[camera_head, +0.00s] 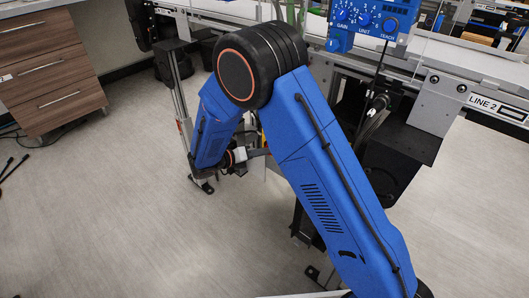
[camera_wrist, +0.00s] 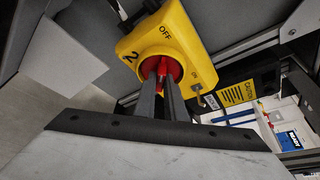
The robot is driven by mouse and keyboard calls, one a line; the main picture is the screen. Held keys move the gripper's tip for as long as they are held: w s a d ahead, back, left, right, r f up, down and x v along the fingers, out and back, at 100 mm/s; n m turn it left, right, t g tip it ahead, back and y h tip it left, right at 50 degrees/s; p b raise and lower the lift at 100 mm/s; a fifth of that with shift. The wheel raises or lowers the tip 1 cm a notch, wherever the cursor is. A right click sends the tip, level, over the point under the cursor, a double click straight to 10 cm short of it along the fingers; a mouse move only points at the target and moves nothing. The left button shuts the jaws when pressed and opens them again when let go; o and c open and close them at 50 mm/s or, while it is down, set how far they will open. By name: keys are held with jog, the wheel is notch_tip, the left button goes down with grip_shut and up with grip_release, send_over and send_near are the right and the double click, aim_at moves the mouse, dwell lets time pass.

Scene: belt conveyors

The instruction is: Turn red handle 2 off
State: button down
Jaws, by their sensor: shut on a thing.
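Red handle 2 (camera_wrist: 161,67) is a red rotary knob on a yellow switch box (camera_wrist: 172,35) marked "2", "OFF" and "ON" in the wrist view. My gripper (camera_wrist: 162,78) has its two dark fingers closed around the handle's red grip. The fingers hide part of the handle, and I cannot tell exactly which mark the handle points at. In the head view my blue arm hides the handle and most of the gripper.
A blue control box (camera_head: 368,18) with GAIN, UNIT and TEACH knobs is mounted on the conveyor. A "LINE 2" label (camera_head: 497,106) is on the conveyor's side rail at right. A wooden drawer cabinet (camera_head: 48,72) stands at left.

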jog(key=c, duration=1.8)
grip_release()
jog(key=v, duration=1.7)
jog(key=shift+a+r, duration=0.15)
jog(key=shift+s+a, duration=0.1)
